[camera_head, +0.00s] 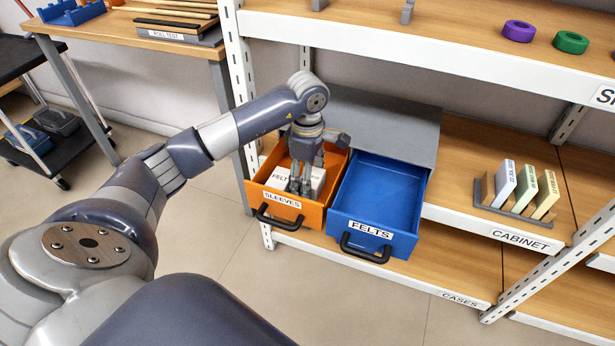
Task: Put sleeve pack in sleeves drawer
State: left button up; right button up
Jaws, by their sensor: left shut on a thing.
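The orange sleeves drawer (283,207), labelled SLEEVES, is pulled open. My left gripper (299,188) points down inside it, shut on a white pack (318,180). The pack's visible lettering seems to read FELT; the gripper covers part of the pack. I cannot tell whether the pack touches the drawer floor. The blue drawer (380,195), labelled FELTS, is open beside it to the right and looks empty. My right gripper is not in view.
A grey cabinet top (395,125) lies behind the drawers. A rack (510,208) with upright boxes stands on the shelf to the right. Purple (519,32) and green (571,43) rolls sit on the upper shelf. A white upright post (240,90) stands left of the drawers.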

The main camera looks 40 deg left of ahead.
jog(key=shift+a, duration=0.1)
pick_arm(q)
jog(key=shift+f, duration=0.1)
jog(key=o, duration=1.1)
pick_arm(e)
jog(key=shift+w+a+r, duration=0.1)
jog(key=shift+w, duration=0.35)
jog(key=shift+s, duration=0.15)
pick_arm(q)
notch_tip(320, 180, up, 10)
jog(key=shift+r+p, duration=0.15)
jog(key=shift+p, duration=0.95)
notch_tip(320, 180, up, 2)
jog(key=shift+r, duration=0.1)
